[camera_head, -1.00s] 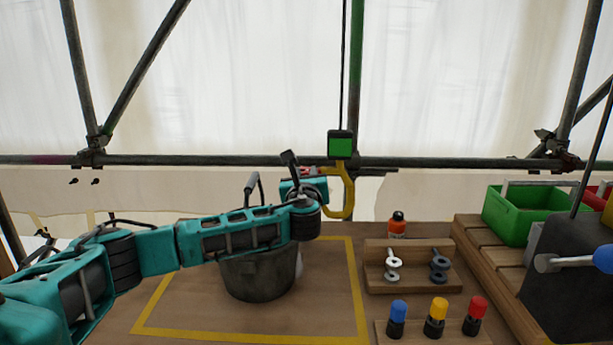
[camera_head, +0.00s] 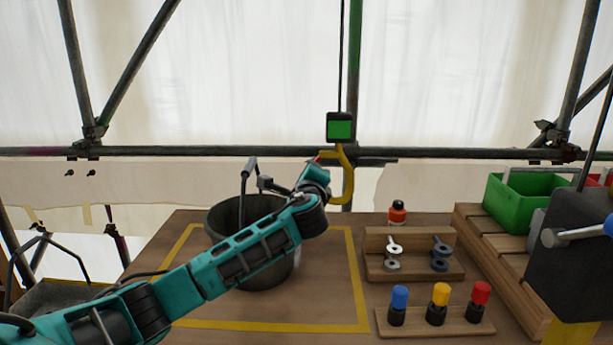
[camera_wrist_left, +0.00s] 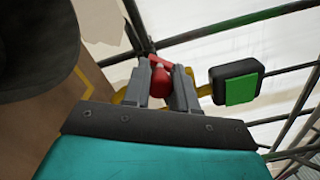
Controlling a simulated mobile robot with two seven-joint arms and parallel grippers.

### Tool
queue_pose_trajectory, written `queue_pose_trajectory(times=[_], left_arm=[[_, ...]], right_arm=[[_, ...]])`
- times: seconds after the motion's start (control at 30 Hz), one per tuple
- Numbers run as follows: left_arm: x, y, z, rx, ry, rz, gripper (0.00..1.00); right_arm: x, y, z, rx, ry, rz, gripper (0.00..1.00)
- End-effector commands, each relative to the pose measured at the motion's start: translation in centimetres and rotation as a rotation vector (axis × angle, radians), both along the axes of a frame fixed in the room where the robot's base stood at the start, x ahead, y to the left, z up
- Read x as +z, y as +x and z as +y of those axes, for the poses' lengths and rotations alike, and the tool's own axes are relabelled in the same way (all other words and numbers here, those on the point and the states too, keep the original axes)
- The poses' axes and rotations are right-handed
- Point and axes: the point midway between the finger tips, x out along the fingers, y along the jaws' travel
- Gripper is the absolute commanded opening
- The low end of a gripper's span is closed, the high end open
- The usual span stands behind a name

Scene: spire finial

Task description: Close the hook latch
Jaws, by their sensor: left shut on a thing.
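The yellow hook (camera_head: 349,180) hangs from a block with a green face (camera_head: 341,128) on a cable. In the left wrist view the green-faced block (camera_wrist_left: 240,88) is right of the fingers. The red latch (camera_wrist_left: 160,80) lies between my left gripper's (camera_wrist_left: 161,88) two grey fingers, which are shut on it. In the head view my left gripper (camera_head: 322,163) is at the hook's left side, partly hidden by its own wrist. Whether the latch meets the hook tip cannot be told. My right gripper is not in view.
A dark bucket (camera_head: 222,222) with a raised handle stands behind my left forearm on the table. To the right are a wooden rack (camera_head: 412,274), several coloured-top pegs, a green crate (camera_head: 519,208) and a dark box (camera_head: 574,270) with a lever. A scaffold rail runs behind the hook.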

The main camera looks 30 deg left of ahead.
Motion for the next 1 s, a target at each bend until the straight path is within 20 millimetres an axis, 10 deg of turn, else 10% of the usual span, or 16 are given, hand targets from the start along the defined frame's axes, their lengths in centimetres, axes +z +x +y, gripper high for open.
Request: queue_pose_trajectory(times=[1.0], left_arm=[[-1.5,1.4,-2.4,-0.001,-0.625,-0.378,0.0]], right_arm=[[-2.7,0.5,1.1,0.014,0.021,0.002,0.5]])
